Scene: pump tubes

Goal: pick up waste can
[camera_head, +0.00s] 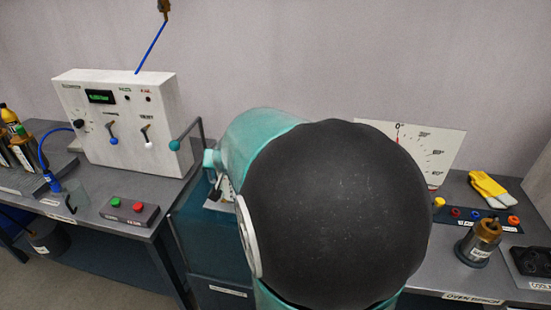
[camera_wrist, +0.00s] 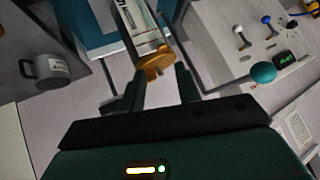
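My gripper (camera_wrist: 160,70) shows its two dark fingers spread apart in the wrist view. A pale cylinder (camera_wrist: 132,24) with dark print lies just past the fingertips. Its gold end (camera_wrist: 154,63) is between the tips; I cannot tell whether they touch it. A grey can (camera_wrist: 46,72) with a side handle and white label stands at the left in the wrist view, apart from the fingers. A grey bin (camera_head: 47,238) sits under the left bench in the head view. I cannot tell which is the waste can. My arm hides the gripper in the head view.
A white control box (camera_head: 130,125) with levers and a teal-knobbed handle (camera_head: 175,145) stands on the left bench. A button box (camera_head: 129,210) is in front of it. On the right are a brass-topped canister (camera_head: 479,242), yellow gloves (camera_head: 489,188) and a dial board (camera_head: 438,152).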

